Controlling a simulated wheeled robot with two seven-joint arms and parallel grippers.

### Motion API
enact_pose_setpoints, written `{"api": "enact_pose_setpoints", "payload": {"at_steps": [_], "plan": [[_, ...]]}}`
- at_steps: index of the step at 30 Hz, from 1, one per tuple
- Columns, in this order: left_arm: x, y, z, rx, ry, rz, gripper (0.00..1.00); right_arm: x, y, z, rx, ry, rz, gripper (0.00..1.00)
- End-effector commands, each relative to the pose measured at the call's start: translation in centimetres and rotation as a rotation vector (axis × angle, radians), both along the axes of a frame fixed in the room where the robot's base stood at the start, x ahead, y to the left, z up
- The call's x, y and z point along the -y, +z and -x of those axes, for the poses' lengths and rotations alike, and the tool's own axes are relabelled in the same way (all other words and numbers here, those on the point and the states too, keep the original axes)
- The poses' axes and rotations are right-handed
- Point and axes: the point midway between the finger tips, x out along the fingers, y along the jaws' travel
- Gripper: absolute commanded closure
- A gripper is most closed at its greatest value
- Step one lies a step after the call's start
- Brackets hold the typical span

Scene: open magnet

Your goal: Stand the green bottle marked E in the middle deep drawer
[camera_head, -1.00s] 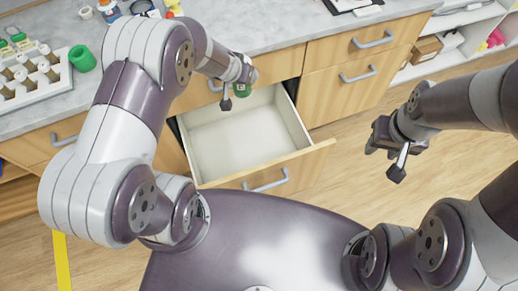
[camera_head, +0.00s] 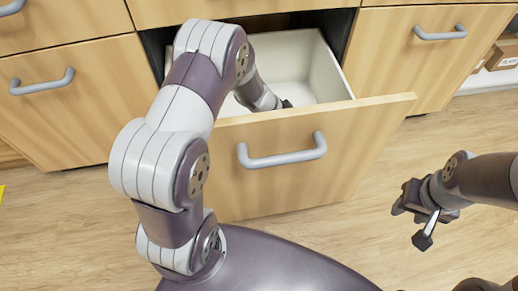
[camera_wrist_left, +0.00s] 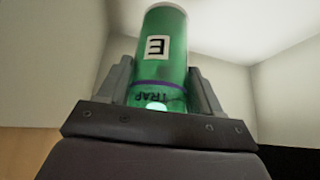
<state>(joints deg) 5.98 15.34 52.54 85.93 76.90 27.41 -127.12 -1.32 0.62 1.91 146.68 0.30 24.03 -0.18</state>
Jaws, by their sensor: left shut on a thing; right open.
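The green bottle marked E (camera_wrist_left: 160,62) fills the middle of the left wrist view, between the two fingers of my left gripper (camera_wrist_left: 162,95), which is shut on it. Pale drawer walls surround it there. In the head view my left arm reaches down into the open middle deep drawer (camera_head: 310,160); the gripper end (camera_head: 282,103) shows only in small part behind the drawer front, and the bottle is hidden. I cannot tell whether the bottle touches the drawer floor. My right gripper (camera_head: 410,222) is open and empty, over the floor right of the drawer.
The drawer's white inner right wall (camera_head: 330,72) and back are visible, with bare room right of my arm. Closed drawers with grey handles (camera_head: 440,33) flank it. Open shelves with boxes (camera_head: 503,55) stand at far right. The wooden floor (camera_head: 400,170) is clear.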

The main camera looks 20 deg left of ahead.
Motion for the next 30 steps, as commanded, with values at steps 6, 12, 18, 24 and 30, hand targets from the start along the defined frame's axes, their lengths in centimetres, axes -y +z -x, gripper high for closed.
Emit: {"api": "enact_pose_setpoints", "payload": {"at_steps": [6, 12, 18, 24, 30], "plan": [[0.0, -5.4, 0.0, 0.000, -0.009, 0.000, 0.81, 0.0, -3.2, 0.0, 0.001, 0.000, 0.000, 0.57], [0.0, -7.7, 0.0, -0.001, -0.009, 0.000, 0.81, 0.0, -4.3, 0.0, 0.001, 0.000, 0.000, 0.57], [0.0, -10.5, -0.1, 0.001, -0.008, -0.001, 0.81, 0.0, -5.8, 0.0, 0.000, 0.000, 0.000, 0.57], [0.0, -10.3, 0.0, 0.001, -0.008, -0.001, 0.81, 0.0, -5.6, 0.0, 0.001, 0.000, 0.000, 0.57], [0.0, -10.5, 0.0, -0.001, -0.007, -0.001, 0.16, 0.0, -5.9, 0.0, 0.001, 0.000, 0.000, 0.57]]}}
